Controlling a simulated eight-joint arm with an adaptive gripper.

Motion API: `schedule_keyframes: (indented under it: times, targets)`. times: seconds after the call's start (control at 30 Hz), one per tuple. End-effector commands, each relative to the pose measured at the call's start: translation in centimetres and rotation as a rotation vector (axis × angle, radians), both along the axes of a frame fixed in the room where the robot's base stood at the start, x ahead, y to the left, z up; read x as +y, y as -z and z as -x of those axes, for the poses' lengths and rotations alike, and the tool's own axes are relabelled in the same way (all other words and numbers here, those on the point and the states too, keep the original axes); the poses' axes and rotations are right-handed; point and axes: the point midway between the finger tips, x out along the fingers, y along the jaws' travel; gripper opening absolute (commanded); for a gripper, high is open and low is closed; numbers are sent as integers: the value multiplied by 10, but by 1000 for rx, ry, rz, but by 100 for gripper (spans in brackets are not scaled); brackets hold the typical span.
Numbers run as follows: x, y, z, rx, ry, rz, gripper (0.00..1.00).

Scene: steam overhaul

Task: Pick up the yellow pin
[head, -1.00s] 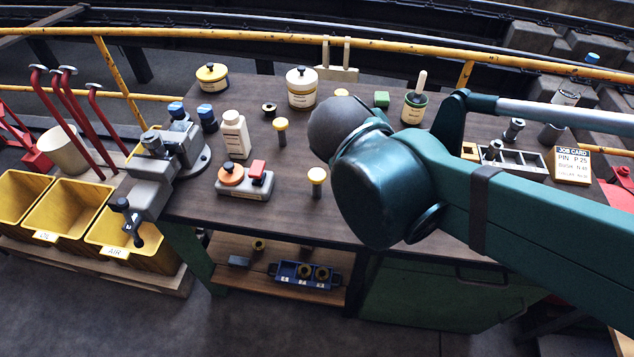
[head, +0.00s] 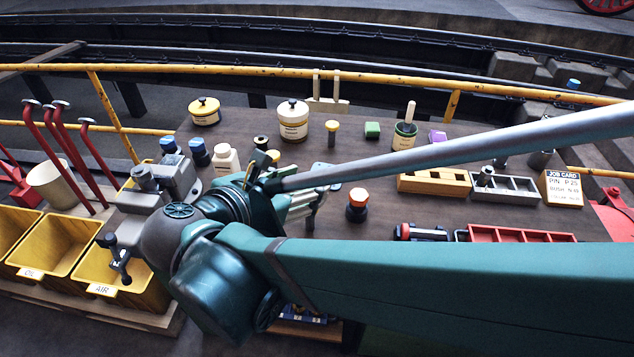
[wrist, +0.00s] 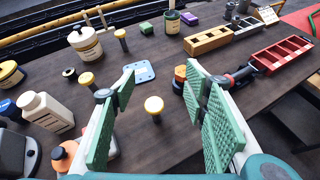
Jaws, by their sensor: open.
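Several pins with round yellow heads stand on the brown bench. In the wrist view one yellow pin (wrist: 154,105) stands upright between the two fingers of my gripper (wrist: 160,74), touching neither. A second yellow pin (wrist: 87,80) stands by the outer side of the left finger. A third yellow pin (wrist: 120,36) is farther back; it also shows in the head view (head: 332,128). My gripper (head: 303,202) is open and empty, with green ribbed pads. In the head view my arm hides the pin between the fingers.
A light blue plate (wrist: 142,71) lies just beyond the fingertips. A white bottle (wrist: 47,112) and an orange knob (wrist: 66,152) are at left. A red tray (wrist: 283,53) and wooden block (wrist: 208,41) are at right.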

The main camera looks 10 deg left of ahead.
Motion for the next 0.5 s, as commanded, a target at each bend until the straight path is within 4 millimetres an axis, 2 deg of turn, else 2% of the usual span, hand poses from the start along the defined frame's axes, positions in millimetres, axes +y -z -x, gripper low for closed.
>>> schedule_keyframes:
  times: [0.27, 0.5]
  targets:
    - [28, -5, 14, -20, -68, 107, 45]
    - [27, 26, 13, -21, -66, 109, 45]
